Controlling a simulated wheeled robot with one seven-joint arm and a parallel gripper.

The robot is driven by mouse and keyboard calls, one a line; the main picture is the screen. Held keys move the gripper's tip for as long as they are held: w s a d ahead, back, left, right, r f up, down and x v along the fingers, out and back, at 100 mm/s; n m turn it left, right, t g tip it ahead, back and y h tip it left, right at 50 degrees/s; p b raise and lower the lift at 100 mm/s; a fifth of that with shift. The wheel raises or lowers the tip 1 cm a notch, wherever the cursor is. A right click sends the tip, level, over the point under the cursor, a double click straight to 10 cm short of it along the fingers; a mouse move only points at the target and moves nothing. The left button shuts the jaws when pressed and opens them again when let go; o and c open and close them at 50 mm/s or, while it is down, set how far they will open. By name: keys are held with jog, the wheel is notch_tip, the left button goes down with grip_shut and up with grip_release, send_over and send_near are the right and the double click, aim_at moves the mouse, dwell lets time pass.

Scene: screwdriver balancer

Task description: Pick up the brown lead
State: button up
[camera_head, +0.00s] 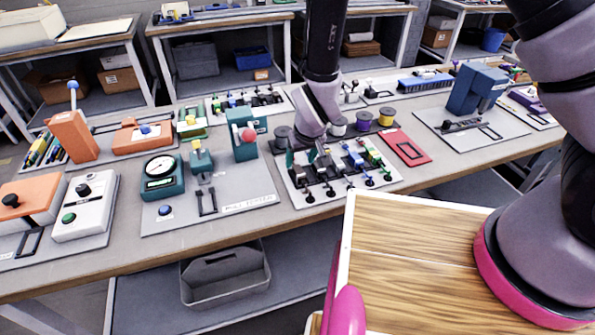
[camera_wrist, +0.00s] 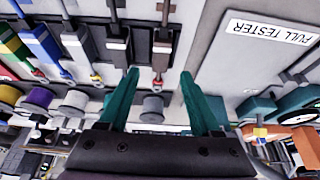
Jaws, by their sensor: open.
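Several leads with coloured connector blocks lie side by side on a light tray (camera_head: 325,200) at the middle of the bench. In the wrist view the brown lead appears to be the dark brown one (camera_wrist: 162,48) at the end of the row nearest the pull tester label, though its colour is hard to tell. My gripper (camera_head: 308,158) is over the far left part of this tray, pointing down. In the wrist view my gripper (camera_wrist: 157,85) has its two teal fingers apart, with nothing held between them. The brown lead lies ahead of the gap, apart from the fingers.
A pull tester (camera_head: 161,177) with a dial stands left of the tray. Coloured spools (camera_head: 364,120) stand behind it, and a red plate (camera_head: 404,147) lies to the right. A blue machine (camera_head: 474,90) stands farther right. A grey bin (camera_head: 225,277) sits below the bench.

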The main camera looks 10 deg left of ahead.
aim_at(298, 168)
jog(key=x, duration=0.4)
jog(key=shift+a+f, duration=0.1)
jog(key=shift+f, duration=0.1)
grip_shut()
